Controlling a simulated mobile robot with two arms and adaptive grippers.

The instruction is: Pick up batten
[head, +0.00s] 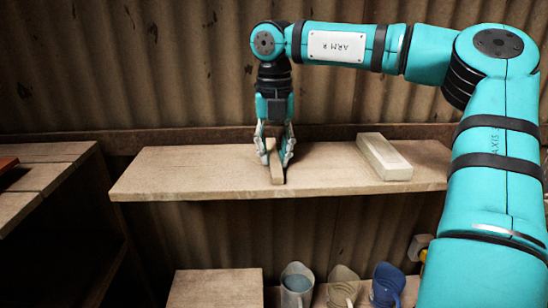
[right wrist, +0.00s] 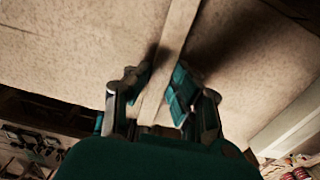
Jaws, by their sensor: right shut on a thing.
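In the right wrist view the batten (right wrist: 174,45) runs away from between the fingers (right wrist: 158,98) across the pale surface. The right gripper is shut on the batten. I cannot tell whether the batten touches the shelf or is just above it. My left gripper is in neither view.
The wooden shelf (head: 190,173) is mostly bare. A pale rectangular block (head: 384,157) lies on it to the right of the gripper; its side also shows in the right wrist view (right wrist: 287,127). A slatted wooden surface (head: 45,172) is at left.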

